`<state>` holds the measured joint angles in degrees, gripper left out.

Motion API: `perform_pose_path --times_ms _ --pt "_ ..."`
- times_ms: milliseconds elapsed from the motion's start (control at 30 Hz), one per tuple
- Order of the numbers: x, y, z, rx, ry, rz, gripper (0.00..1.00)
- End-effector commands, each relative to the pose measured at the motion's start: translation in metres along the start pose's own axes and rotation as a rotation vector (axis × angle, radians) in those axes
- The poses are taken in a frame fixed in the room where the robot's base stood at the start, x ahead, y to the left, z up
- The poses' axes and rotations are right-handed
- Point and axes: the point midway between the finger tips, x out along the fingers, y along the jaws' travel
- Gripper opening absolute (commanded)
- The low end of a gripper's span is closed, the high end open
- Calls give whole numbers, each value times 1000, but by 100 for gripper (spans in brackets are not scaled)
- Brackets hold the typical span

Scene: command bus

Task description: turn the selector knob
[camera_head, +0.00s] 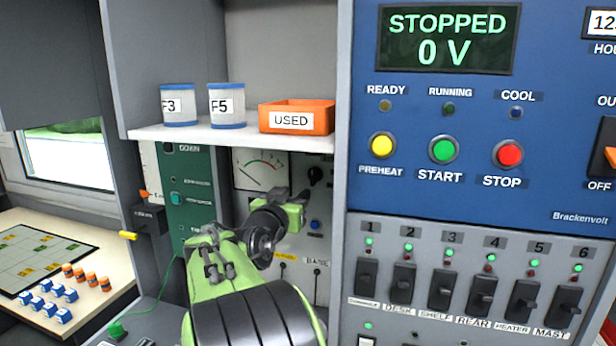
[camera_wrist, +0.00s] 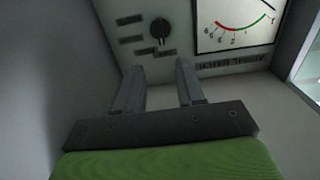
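The selector knob (camera_head: 315,175) is a small dark knob on the light grey panel right of the dial meter (camera_head: 262,170). In the wrist view the knob (camera_wrist: 160,29) is round and dark with a lighter mark, with small dark labels around it. The labels are too dim to read. My gripper (camera_head: 303,197) is just below and left of the knob in the head view. In the wrist view my gripper (camera_wrist: 160,66) has its two fingers apart with nothing between them. The knob lies beyond the fingertips, roughly in line with the gap, and appears untouched.
A shelf (camera_head: 240,137) with two tins and an orange USED tray (camera_head: 297,118) overhangs the panel. A blue generator panel (camera_head: 560,130) and a row of switches (camera_head: 445,285) stand to the right. A side wall (camera_wrist: 50,70) is close in the wrist view.

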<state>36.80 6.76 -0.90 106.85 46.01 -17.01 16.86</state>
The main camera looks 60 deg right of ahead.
Motion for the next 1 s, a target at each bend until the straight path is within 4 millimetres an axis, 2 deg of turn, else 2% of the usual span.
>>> perform_pose_path --times_ms 33,300,500,633,867,1000 --pt "14 2 -2 -2 -3 7 38" --pt "83 1 -2 -2 -4 3 38" --pt "119 0 -2 -1 -3 1 38" --pt "128 -1 -1 0 -2 -2 38" --pt "129 -1 0 -1 -3 -3 38" --pt "128 -1 0 -1 -3 -3 17"
